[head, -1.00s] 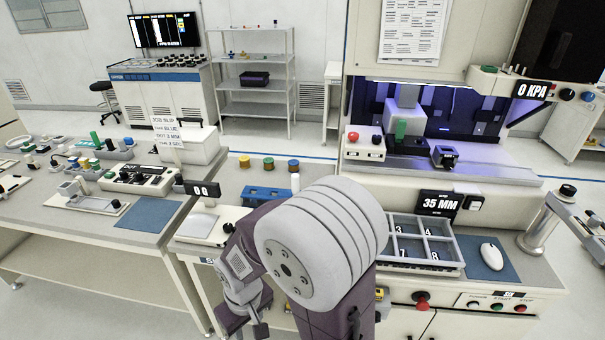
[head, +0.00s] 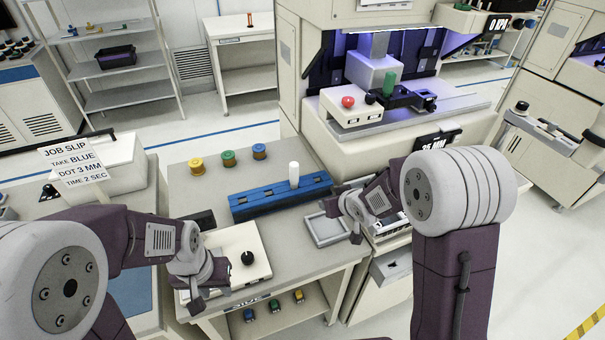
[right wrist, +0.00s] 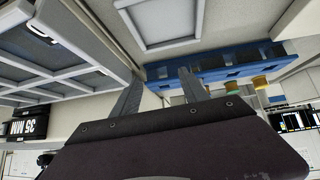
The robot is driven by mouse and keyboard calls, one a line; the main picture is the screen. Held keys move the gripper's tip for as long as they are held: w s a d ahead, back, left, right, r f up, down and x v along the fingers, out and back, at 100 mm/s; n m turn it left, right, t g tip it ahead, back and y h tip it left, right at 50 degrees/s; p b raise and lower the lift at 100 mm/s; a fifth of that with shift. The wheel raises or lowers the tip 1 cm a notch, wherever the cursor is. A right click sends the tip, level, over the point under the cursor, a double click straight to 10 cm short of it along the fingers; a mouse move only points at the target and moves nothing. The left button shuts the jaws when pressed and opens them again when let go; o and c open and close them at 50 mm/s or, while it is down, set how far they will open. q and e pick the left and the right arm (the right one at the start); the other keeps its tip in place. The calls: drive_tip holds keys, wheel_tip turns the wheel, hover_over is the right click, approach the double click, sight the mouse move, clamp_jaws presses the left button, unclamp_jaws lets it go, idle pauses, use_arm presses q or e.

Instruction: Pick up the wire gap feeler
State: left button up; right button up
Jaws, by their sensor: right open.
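I cannot pick out the wire gap feeler for certain in either view. A blue slotted rack (head: 265,204) lies on the bench with a white upright cylinder (head: 294,174) at it; the rack also shows in the right wrist view (right wrist: 215,62). A shallow grey tray (head: 313,230) lies to its right and looks empty. My right gripper (head: 349,222) is open beside this tray; in the right wrist view its fingers (right wrist: 160,92) stand apart with nothing between them. My left gripper (head: 211,294) has its fingers apart near the front of a white box with a black knob (head: 235,250).
Yellow, green and blue spools (head: 228,158) stand behind the rack. A job slip (head: 70,165) is at the left. The bonder machine (head: 355,105) rises at the back right. A lower shelf (head: 290,318) holds small coloured items. Bare bench lies around the spools.

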sight(296, 176)
use_arm(q)
drive_tip(key=shift+d+f, duration=0.2)
drive_tip(key=shift+f, duration=0.1)
use_arm(e)
drive_tip(key=w+a+r+n+t+y, duration=0.1)
drive_tip(key=w+a, duration=0.1)
drive_tip(key=w+a+r+n+t+y, duration=0.1)
drive_tip(key=w+a+y, duration=0.1)
drive_tip(key=a, duration=0.1)
drive_tip(key=w+a+r+n+t+y, duration=0.1)
drive_tip(key=w+a+y, duration=0.1)
drive_tip(key=shift+w+a, duration=0.1)
drive_tip(key=shift+a, duration=0.3)
drive_tip(key=x, duration=0.4)
drive_tip(key=shift+a, duration=0.35)
drive_tip(key=shift+w, duration=0.2)
drive_tip(key=shift+d, duration=0.1)
drive_tip(key=shift+w+f, duration=0.25)
drive_tip(key=x, duration=0.4)
drive_tip(key=shift+w+a+f+p, duration=0.2)
drive_tip(key=shift+a+p, duration=0.05)
drive_tip(key=shift+p, duration=0.1)
use_arm(q)
drive_tip(key=shift+s+d+r, duration=0.5)
drive_tip(key=shift+d+r, duration=0.05)
drive_tip(key=shift+r, duration=0.15)
use_arm(e)
drive_tip(key=shift+s+d, duration=0.1)
drive_tip(key=shift+c, duration=0.3)
